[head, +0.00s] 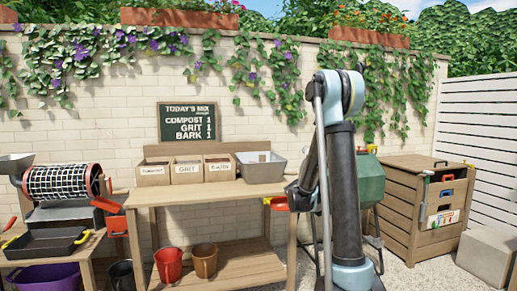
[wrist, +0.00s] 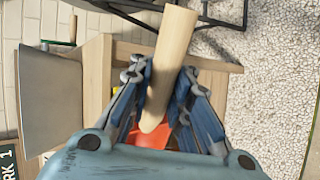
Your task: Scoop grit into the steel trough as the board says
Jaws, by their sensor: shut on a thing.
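The board (head: 187,122) on the wall reads compost 1, grit 1, bark 1. The grit box (head: 188,173) stands on the bench between the boxes marked compost and bark. The steel trough (head: 262,168) stands at the bench's right; its grey side also shows in the wrist view (wrist: 50,100). My gripper (wrist: 165,95) is shut on a pale wooden handle (wrist: 172,50), by the bench's right end. An orange-red piece (wrist: 150,135) shows at the handle's lower end; whether they are joined is unclear. My arm hides part of the bench's right end. The boxes' contents are hard to make out.
The compost box (head: 153,174) and bark box (head: 221,168) flank the grit. Red and brown buckets (head: 168,264) (head: 205,261) stand on the lower shelf. A sieve drum (head: 62,181) is left, a wooden bin (head: 425,205) right. The bench top (head: 205,192) before the boxes is clear.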

